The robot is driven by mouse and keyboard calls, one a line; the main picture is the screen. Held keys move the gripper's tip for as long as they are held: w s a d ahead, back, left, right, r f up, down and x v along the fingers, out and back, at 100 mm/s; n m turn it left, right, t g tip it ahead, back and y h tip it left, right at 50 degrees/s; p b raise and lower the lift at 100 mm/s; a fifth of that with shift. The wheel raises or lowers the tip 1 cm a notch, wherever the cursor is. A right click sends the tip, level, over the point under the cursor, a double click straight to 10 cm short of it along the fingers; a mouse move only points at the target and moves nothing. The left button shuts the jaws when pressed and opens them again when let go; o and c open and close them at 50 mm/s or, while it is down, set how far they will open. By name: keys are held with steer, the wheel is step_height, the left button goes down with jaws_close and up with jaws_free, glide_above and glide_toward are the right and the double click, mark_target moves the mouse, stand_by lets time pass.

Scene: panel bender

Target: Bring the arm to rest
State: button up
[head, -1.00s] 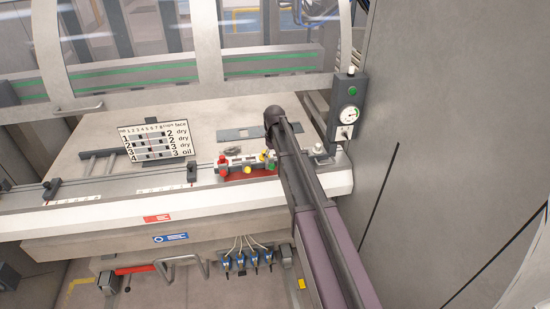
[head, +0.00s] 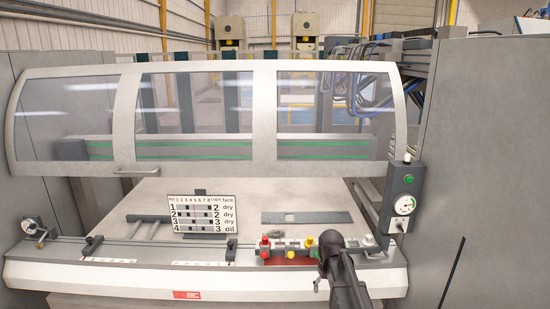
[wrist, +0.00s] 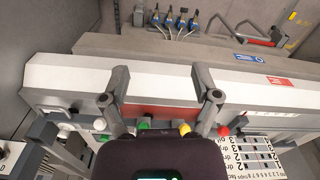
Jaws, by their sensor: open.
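My arm shows in the head view at the lower right, its dark end (head: 333,250) in front of the machine's front ledge. In the wrist view my gripper (wrist: 161,84) has its two fingers spread wide apart, with nothing held between them. Beyond the fingers lies the pale front ledge (wrist: 75,82) with a red strip (wrist: 160,112). How far the fingertips are from the ledge I cannot tell. The arm covers part of the ledge's right end.
Red, yellow and green knobs (head: 265,243) stand on the ledge left of my arm. A chart (head: 203,214) stands further left. A gauge box (head: 402,200) hangs at the right beside a tall grey panel (head: 490,140). The clear guard (head: 200,105) spans the back.

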steer(key=s+f+m+b, duration=0.2)
steer(key=s+f+b, duration=0.7)
steer(key=s, duration=0.7)
step_height(320, 180, down, 2)
steer(key=shift+s+f+b, duration=0.1)
steer(key=shift+s+b, duration=0.2)
steer(key=shift+b, duration=0.1)
steer(key=shift+w+d, duration=0.1)
